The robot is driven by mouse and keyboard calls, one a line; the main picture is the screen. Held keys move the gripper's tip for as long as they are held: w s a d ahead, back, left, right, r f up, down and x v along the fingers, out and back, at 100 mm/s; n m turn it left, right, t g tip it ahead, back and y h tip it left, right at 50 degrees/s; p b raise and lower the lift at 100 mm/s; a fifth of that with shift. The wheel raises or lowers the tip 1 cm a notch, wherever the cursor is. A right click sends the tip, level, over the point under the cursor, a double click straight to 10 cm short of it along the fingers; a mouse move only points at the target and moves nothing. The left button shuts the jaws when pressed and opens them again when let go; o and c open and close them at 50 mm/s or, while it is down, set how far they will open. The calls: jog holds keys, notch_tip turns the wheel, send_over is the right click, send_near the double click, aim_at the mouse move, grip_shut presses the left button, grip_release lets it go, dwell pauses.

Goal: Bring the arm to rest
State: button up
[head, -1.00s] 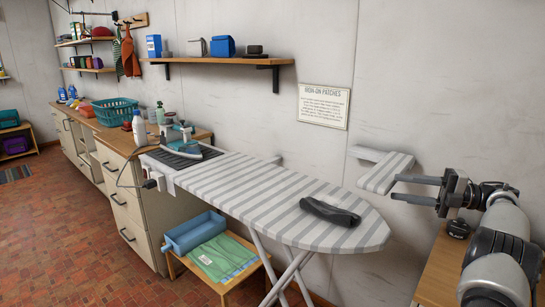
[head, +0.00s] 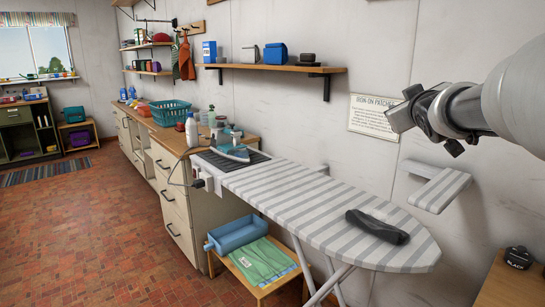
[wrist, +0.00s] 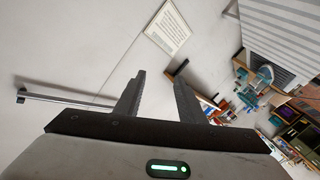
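My arm (head: 520,95) reaches in from the upper right of the head view. My gripper (head: 404,112) is raised in front of the wall, above the small striped sleeve board (head: 440,190). In the wrist view my gripper (wrist: 159,78) has its two fingers apart, with nothing between them. The fingers touch nothing that I can see. In the head view the fingers are seen nearly end-on and their gap is hard to make out.
The striped ironing board (head: 330,205) bears a dark folded cloth (head: 377,225) and an iron (head: 231,147) at its far end. A wooden shelf (head: 275,67) and an iron-on patches sign (head: 374,117) are on the wall. A wooden surface (head: 510,285) is at lower right.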

jog(key=s+a+f+m+g+y, duration=0.1)
jog(key=s+a+f+g, duration=0.2)
jog(key=s+a+f, duration=0.6)
jog(key=s+a+f+m+g+y, duration=0.2)
jog(key=s+f+g, duration=0.35)
jog(key=s, duration=0.75)
jog(key=s+a+f+m+g+y, duration=0.1)
jog(key=s+a+f+g, duration=0.1)
jog(key=s+a+f, duration=0.6)
jog(key=s+d+r+p, duration=0.1)
jog(key=s+r+p, duration=0.1)
jog(key=r+p, duration=0.8)
jog(key=s+d+r+p, duration=0.1)
jog(key=s+r+p, duration=0.2)
jog(key=r+p, duration=0.8)
jog(key=shift+p, duration=0.85)
jog(key=shift+w, duration=0.1)
jog(key=shift+c, duration=0.9)
